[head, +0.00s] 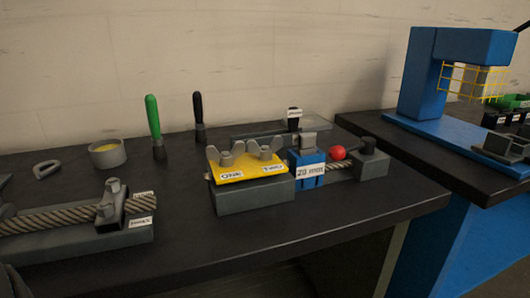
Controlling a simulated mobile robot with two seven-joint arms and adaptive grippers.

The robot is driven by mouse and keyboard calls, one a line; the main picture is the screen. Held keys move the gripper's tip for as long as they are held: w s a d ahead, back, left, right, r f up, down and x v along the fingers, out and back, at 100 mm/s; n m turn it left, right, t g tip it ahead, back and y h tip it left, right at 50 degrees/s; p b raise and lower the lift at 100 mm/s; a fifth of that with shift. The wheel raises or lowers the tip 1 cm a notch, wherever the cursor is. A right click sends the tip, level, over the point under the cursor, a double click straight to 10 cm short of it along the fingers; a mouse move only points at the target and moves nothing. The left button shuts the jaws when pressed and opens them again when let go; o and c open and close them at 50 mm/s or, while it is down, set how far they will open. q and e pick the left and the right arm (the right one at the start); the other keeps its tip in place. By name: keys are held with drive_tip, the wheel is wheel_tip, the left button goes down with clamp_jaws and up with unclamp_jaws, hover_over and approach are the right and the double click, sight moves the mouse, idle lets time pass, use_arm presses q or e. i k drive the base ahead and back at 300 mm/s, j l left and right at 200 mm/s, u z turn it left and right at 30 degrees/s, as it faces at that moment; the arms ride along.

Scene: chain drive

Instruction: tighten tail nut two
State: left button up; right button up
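Two grey wing nuts stand on a yellow plate (247,178) on a grey block in the middle of the bench. The left wing nut (226,159) is above a label that seems to read ONE. The right wing nut (264,154) is above a label that seems to read TWO. At the left, a rope (50,219) runs through a grey clamp fixture (110,208) with small labels too blurred to read.
A blue block (308,180) labelled 20 mm and a red ball knob (337,153) adjoin the yellow plate. Behind stand a green-handled tool (153,116), a black-handled tool (198,110) and a grey cup (108,154). A blue press (428,80) stands right. The bench front is clear.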

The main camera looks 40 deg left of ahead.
sight(265, 153)
drive_tip(key=k+l+z, duration=0.2)
drive_tip(key=k, duration=0.25)
drive_tip(key=k+l+z, duration=0.25)
drive_tip(key=k, duration=0.25)
drive_tip(key=k+l+z, duration=0.2)
drive_tip(key=k, duration=0.25)
drive_tip(key=l, duration=0.1)
